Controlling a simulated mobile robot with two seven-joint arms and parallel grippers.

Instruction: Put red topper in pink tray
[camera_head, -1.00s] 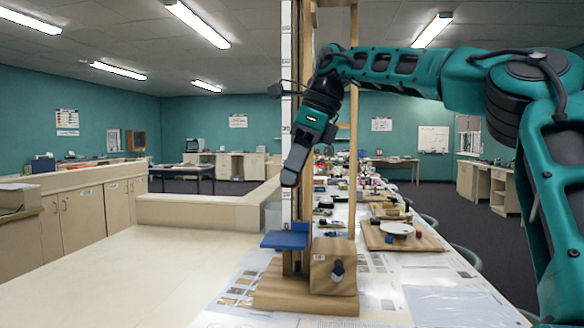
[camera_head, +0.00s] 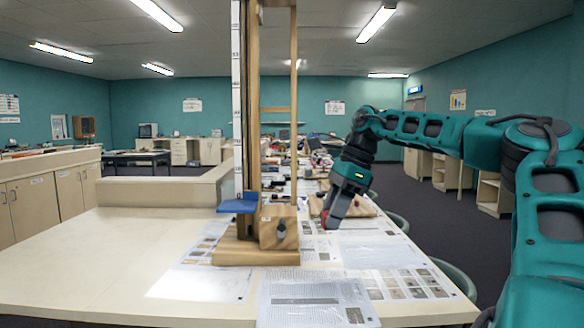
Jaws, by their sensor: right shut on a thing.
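My right gripper (camera_head: 333,219) is at the end of the teal arm that comes in from the right, pointing down over the long table, right of the wooden tower. It is shut on a small red thing (camera_head: 325,217), which looks like the red topper; only a bit of it shows at the fingertips. I cannot pick out a pink tray in this view. My left gripper is not in view.
A wooden board (camera_head: 361,207) lies behind the gripper. Papers (camera_head: 317,300) cover the near table. The table's left part is clear.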

